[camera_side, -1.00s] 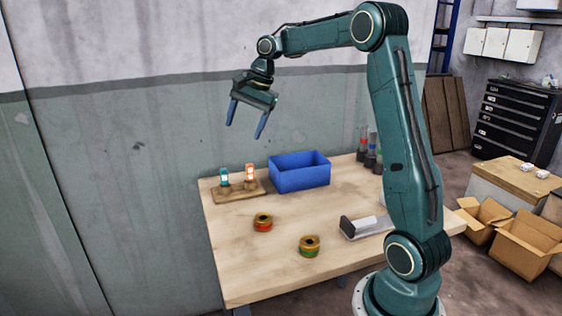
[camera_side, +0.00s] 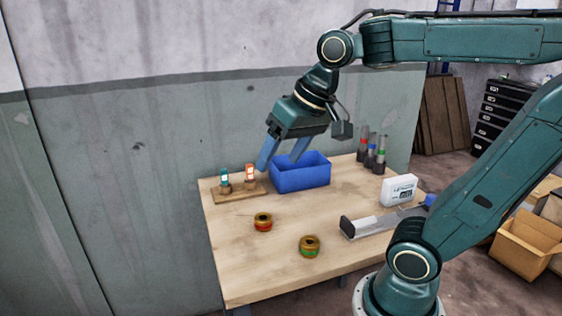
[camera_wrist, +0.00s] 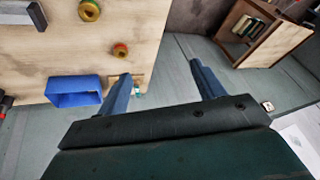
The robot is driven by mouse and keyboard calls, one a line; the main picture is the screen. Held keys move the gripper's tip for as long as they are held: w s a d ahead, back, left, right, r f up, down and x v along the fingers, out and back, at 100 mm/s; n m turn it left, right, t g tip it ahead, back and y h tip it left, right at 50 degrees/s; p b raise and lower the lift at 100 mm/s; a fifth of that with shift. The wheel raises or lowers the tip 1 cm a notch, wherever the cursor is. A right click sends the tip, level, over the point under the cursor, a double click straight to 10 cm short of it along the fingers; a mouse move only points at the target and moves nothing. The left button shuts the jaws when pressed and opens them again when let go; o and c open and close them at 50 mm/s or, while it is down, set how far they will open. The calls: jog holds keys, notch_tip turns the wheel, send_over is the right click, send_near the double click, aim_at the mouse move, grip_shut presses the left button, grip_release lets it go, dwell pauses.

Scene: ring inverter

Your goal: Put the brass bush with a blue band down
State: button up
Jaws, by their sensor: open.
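My gripper (camera_side: 279,163) is open, with nothing seen between its blue fingers. In the side view it hangs tilted in front of the back wall, its fingertips overlapping the blue bin's left edge. The wrist view also shows the gripper (camera_wrist: 160,70) open and empty. No bush with a blue band shows. A brass bush with a red band (camera_side: 263,222) and one with a green band (camera_side: 309,246) lie apart on the wooden table (camera_side: 245,270). The wrist view also shows the red-banded bush (camera_wrist: 120,50) and the green-banded bush (camera_wrist: 89,11).
The blue bin (camera_side: 302,180) stands at the back; its floor is hidden. Dark posts with coloured bands (camera_side: 380,160) stand at the back right. A white display box (camera_side: 399,191) and a grey fixture (camera_side: 368,222) are at the right.

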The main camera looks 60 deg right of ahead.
jog(key=s+a+f+n, duration=0.1)
jog(key=s+f+n, duration=0.3)
jog(key=s, duration=0.3)
jog(key=shift+s+t, duration=0.2)
jog(key=shift+t, duration=0.1)
dwell(0.9)
